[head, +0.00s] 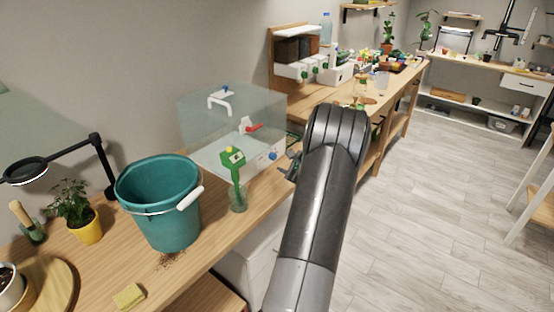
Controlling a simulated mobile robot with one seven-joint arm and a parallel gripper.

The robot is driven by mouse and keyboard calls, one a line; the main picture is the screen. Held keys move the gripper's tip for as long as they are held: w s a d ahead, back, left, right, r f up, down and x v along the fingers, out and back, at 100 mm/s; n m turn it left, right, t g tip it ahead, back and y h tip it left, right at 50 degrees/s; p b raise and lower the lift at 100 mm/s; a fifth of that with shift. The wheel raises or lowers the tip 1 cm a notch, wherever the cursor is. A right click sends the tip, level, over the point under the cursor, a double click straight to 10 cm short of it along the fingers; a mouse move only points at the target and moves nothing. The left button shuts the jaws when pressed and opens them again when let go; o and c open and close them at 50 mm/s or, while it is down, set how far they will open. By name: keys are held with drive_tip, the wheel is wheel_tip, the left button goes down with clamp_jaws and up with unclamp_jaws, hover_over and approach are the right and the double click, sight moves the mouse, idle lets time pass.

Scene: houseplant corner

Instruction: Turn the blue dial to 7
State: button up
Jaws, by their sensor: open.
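A blue dial (273,155) sits low on the front face of a clear box (210,118), near its right corner. Its markings and setting are too small to read. My gripper (289,166) shows as a small dark shape beside the dial, just to its right. My arm hides most of it, and I cannot tell whether it touches the dial. What shows of it looks open, with nothing held.
A red-handled tap (250,126) is on the box. A teal bucket (160,205), a potted plant (88,230), a black lamp (104,165) and a yellow sponge (129,296) share the wooden bench.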

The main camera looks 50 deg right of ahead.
sight(275, 157)
drive_tip(key=x, duration=0.6)
drive_tip(key=shift+w, duration=0.25)
drive_tip(key=c, duration=1)
drive_tip(key=shift+d+m, duration=0.1)
drive_tip(key=shift+m, duration=0.2)
drive_tip(key=m+y, duration=0.2)
drive_tip(key=m, duration=0.1)
drive_tip(key=shift+d+r+g, duration=0.15)
drive_tip(key=shift+g, duration=0.15)
drive_tip(key=shift+d+m+y, duration=0.15)
drive_tip(key=shift+m+y, duration=1.15)
drive_tip(key=shift+m, duration=0.2)
